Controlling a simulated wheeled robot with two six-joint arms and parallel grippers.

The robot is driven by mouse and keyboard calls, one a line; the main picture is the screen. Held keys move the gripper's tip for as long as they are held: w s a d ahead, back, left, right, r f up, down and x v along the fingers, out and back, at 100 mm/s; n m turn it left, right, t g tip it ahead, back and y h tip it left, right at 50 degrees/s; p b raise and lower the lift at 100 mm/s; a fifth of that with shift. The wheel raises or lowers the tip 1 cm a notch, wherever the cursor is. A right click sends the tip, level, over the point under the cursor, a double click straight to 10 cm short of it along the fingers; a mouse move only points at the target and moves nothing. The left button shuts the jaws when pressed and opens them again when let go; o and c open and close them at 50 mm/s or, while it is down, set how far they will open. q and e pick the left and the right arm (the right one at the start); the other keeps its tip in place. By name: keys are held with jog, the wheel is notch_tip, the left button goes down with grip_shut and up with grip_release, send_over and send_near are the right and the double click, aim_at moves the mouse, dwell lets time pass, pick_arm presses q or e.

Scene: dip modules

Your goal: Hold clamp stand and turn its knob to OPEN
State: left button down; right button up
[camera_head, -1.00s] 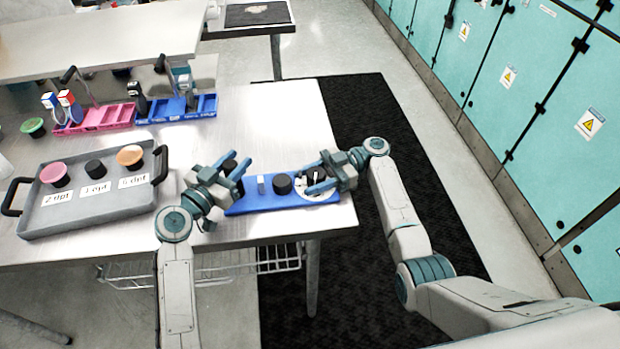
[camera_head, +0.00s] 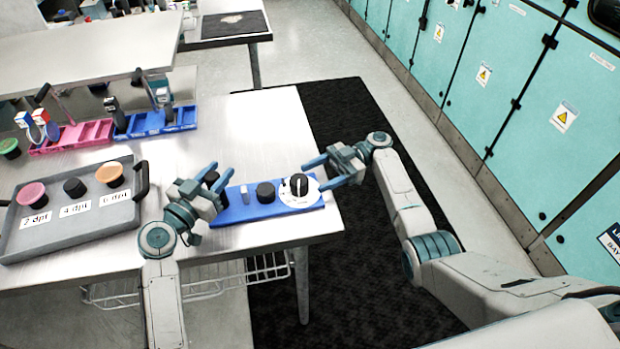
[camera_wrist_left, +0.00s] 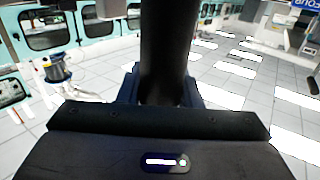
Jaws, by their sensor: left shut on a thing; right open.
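The clamp stand is a long blue base (camera_head: 262,209) near the table's right end. Its black knob (camera_head: 299,183) sits on a round white dial (camera_head: 311,198) at the right end. The dial's lettering is too small to read. My left gripper (camera_head: 216,180) is shut on a black post at the stand's left end. The left wrist view shows this dark upright post (camera_wrist_left: 167,50) between the jaws. My right gripper (camera_head: 318,175) is open and empty, just right of the knob, its fingers pointing left and apart from it.
A black cylinder (camera_head: 266,192) and a small pale block (camera_head: 244,194) stand on the blue base. A grey tray (camera_head: 95,226) with several labelled cups lies left. Pink (camera_head: 66,142) and blue (camera_head: 150,126) racks stand behind. The table's middle is clear.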

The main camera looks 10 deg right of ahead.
aim_at(292, 180)
jog(key=shift+d, duration=0.1)
jog(key=shift+s+d+f+m+t, duration=0.1)
jog(key=shift+d+f+m+t, duration=0.05)
jog(key=shift+d+m+t, duration=0.2)
jog(key=s+d+r+m+t+y, duration=0.1)
jog(key=s+d+r+m+t, duration=0.1)
jog(key=d+m+t, duration=0.3)
jog(key=shift+n+t, duration=0.55)
jog(key=shift+t, duration=0.1)
jog(key=a, duration=1.3)
jog(key=shift+w+a, duration=0.2)
jog(key=shift+w, duration=0.05)
jog(key=shift+c, duration=0.4)
